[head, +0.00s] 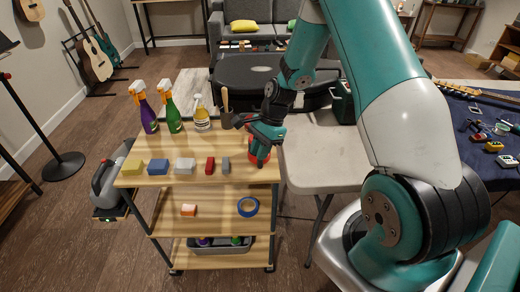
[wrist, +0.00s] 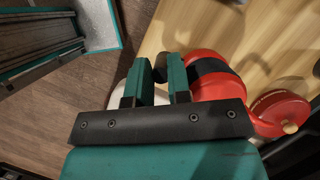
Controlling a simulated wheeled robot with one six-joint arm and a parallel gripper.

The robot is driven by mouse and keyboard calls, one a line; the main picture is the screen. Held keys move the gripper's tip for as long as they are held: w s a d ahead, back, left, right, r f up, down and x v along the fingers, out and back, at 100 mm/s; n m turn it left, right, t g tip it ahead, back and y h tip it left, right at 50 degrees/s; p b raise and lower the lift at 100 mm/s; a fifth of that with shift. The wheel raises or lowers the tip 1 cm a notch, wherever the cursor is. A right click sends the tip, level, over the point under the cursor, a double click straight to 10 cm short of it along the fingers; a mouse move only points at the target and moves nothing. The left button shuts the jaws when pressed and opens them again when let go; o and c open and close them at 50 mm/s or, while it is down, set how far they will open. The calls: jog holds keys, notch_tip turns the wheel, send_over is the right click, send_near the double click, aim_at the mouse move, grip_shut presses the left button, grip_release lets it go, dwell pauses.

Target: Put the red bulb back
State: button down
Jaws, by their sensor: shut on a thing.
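My gripper (head: 264,142) is low over the right end of the wooden cart top. Red shows just beneath it: the red bulb (head: 262,156). In the wrist view the teal fingers of my gripper (wrist: 162,78) are close together with a narrow dark part between them. The red bulb (wrist: 216,88), rounded with a black band, lies against the right finger. The grip seems to be on its dark part, but the fingers hide the contact. I cannot tell whether the bulb touches the cart top.
A second red round piece with a pale knob (wrist: 282,112) is close by on the right in the wrist view. Spray bottles (head: 173,112) and several small blocks (head: 158,167) stand on the cart. A blue tape roll (head: 248,207) is on the shelf below. A pale table (head: 320,155) adjoins on the right.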

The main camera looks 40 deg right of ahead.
jog(key=c, duration=1.1)
grip_release()
jog(key=shift+o, duration=0.2)
jog(key=v, duration=1.2)
jog(key=s+a+r+n, duration=0.3)
jog(key=a+r+n, duration=0.15)
jog(key=a, duration=0.25)
jog(key=s+a+r+n, duration=0.2)
jog(key=a+r+n, duration=0.25)
jog(key=a, duration=0.25)
jog(key=s+a+r+n, duration=0.2)
jog(key=s+a+n, duration=0.3)
jog(key=s+n, duration=0.3)
jog(key=s+a+r+n, duration=0.2)
jog(key=s+a+n, duration=0.4)
jog(key=s, duration=0.3)
jog(key=shift+s+n, duration=0.35)
jog(key=shift+n, duration=0.55)
jog(key=shift+a, duration=0.15)
